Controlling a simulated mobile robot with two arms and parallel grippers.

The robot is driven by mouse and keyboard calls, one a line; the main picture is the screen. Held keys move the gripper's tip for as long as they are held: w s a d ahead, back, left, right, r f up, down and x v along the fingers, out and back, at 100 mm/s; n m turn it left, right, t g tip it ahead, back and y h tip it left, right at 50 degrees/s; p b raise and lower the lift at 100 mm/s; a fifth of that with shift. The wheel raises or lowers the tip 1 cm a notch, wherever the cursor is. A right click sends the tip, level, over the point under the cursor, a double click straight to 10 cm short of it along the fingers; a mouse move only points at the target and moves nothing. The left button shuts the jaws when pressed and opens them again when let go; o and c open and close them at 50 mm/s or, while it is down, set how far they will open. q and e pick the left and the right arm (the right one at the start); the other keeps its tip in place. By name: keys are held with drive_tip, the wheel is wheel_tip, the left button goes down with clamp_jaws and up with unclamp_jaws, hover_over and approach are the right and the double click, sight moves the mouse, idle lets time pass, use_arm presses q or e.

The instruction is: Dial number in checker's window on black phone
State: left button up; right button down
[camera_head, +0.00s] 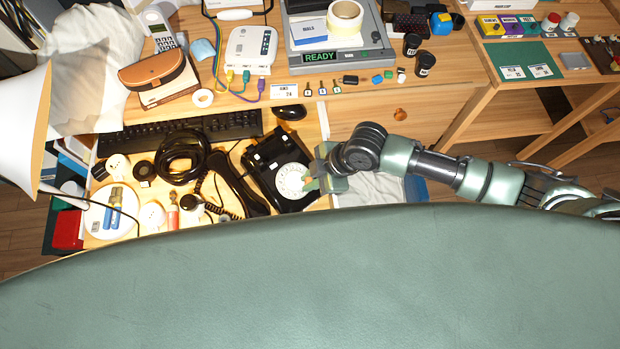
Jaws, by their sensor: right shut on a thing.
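The black phone (267,160) with a white rotary dial (291,181) lies in the open drawer. Its black handset (236,183) lies off the body to the left, with a coiled cord. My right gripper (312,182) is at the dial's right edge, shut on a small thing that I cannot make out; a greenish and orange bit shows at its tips. It hides part of the dial's right side, and the dial's digits are too small to read. A grey device (378,57) on the desk has a green-lit window (320,57) reading READY. My left gripper is out of view.
A black keyboard (235,125), a coil of black cable (182,157) and a white plate (97,220) crowd the left. A white cordless phone (160,28) and a white router (250,49) stand behind. A large green rounded surface fills the foreground.

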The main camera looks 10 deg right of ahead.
drive_tip(key=shift+s+a+p, duration=0.3)
drive_tip(key=shift+s, duration=0.05)
drive_tip(key=shift+s+a, duration=0.1)
drive_tip(key=shift+s, duration=0.05)
drive_tip(key=shift+s+a, duration=0.1)
drive_tip(key=shift+s+a+p, duration=0.25)
drive_tip(key=shift+a+p, duration=0.15)
drive_tip(key=shift+a, duration=0.05)
idle(0.4)
drive_tip(key=shift+s+a+p, duration=0.1)
drive_tip(key=shift+a+p, duration=0.2)
drive_tip(key=shift+a, duration=0.3)
